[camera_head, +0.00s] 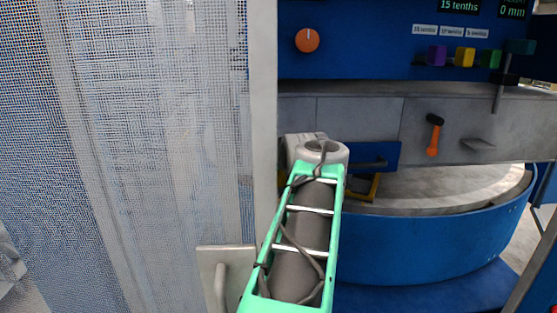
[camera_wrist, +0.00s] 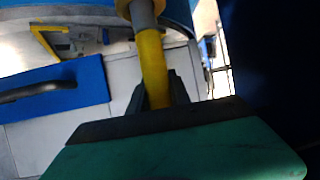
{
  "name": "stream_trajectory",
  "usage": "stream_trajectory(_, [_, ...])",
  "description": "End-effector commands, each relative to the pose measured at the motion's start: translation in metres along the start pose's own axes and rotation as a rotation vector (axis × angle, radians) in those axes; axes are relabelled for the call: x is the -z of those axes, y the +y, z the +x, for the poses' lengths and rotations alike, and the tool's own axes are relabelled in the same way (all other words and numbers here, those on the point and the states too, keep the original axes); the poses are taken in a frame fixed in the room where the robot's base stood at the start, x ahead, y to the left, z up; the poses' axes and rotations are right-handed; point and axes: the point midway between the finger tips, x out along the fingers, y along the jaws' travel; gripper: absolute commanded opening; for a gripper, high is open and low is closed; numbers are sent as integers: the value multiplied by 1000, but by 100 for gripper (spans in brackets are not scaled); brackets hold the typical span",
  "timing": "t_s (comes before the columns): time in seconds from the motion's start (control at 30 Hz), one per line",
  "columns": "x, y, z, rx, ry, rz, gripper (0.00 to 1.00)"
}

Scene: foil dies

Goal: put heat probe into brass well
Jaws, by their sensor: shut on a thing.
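My gripper (camera_wrist: 155,92) is shut on a yellow rod-like handle with a grey collar (camera_wrist: 152,60) in the wrist view. It looks like the heat probe, but its far end runs out of the top of the picture. The dark fingers stand on both sides of the yellow part. In the head view my arm hides the gripper and what it holds. I cannot make out the brass well in either view.
A blue drawer-like block with a dark handle (camera_wrist: 40,92) and a yellow angled piece (camera_wrist: 48,42) lie beyond the gripper. A mesh screen (camera_head: 150,130) fills the left. A round blue machine base (camera_head: 430,245) and a panel with an orange knob (camera_head: 307,40) stand right.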

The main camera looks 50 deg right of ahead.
Motion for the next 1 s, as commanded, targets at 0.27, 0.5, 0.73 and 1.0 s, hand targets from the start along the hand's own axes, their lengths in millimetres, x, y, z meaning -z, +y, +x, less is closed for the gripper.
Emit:
stream_trajectory(0.27, [-7, 0, 3, 0, 1, 0, 0])
stream_trajectory(0.5, [-12, 0, 6, 0, 1, 0, 0])
stream_trajectory(0.73, [-18, 0, 8, 0, 1, 0, 0])
stream_trajectory(1.0, [-22, 0, 10, 0, 1, 0, 26])
